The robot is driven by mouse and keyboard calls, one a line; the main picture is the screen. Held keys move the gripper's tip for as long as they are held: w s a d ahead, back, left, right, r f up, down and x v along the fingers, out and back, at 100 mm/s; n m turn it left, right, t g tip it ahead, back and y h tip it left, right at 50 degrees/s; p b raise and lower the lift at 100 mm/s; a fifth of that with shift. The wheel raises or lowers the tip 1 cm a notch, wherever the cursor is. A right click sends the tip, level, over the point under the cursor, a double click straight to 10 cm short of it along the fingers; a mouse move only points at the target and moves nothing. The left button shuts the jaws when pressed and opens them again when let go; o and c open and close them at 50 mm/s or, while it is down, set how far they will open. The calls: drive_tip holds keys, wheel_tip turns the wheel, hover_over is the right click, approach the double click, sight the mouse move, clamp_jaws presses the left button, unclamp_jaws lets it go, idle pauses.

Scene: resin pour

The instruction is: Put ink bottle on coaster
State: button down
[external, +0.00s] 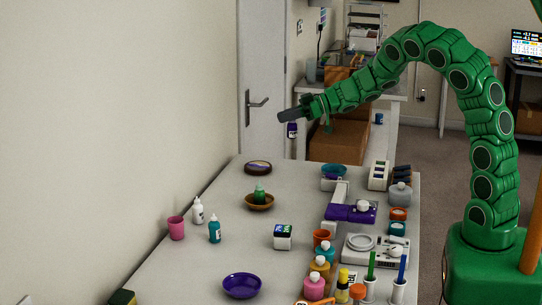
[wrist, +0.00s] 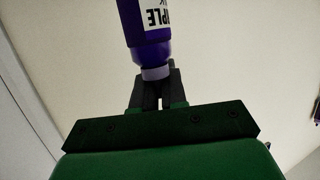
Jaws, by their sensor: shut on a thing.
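The ink bottle (wrist: 148,45) is purple with a white label whose visible letters read "PLE". In the wrist view my gripper (wrist: 154,78) is shut on its pale neck or cap end. In the external view the small dark purple bottle (external: 292,130) shows just below my gripper (external: 283,117), high above the far end of the table. A round dark brown disc with a purple and pale top, which looks like the coaster (external: 258,168), lies flat on the far left part of the table, below and left of my gripper. Its top looks clear.
On the table (external: 180,275), a wooden bowl (external: 260,202) with a green bottle stands nearer than the disc. White (external: 198,211) and teal (external: 215,230) bottles and a pink cup (external: 176,228) stand left. Several jars and a purple stand (external: 345,213) crowd the right side.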

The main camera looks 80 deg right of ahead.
drive_tip(key=w+d+f, duration=0.3)
drive_tip(key=w+f, duration=0.6)
drive_tip(key=w, duration=0.3)
drive_tip(key=shift+d, duration=0.35)
drive_tip(key=shift+w+f, duration=0.15)
drive_tip(key=shift+f, duration=0.8)
drive_tip(key=shift+w+f, duration=0.15)
drive_tip(key=shift+f, duration=0.75)
drive_tip(key=shift+f, duration=0.1)
drive_tip(key=c, duration=1.2)
unclamp_jaws()
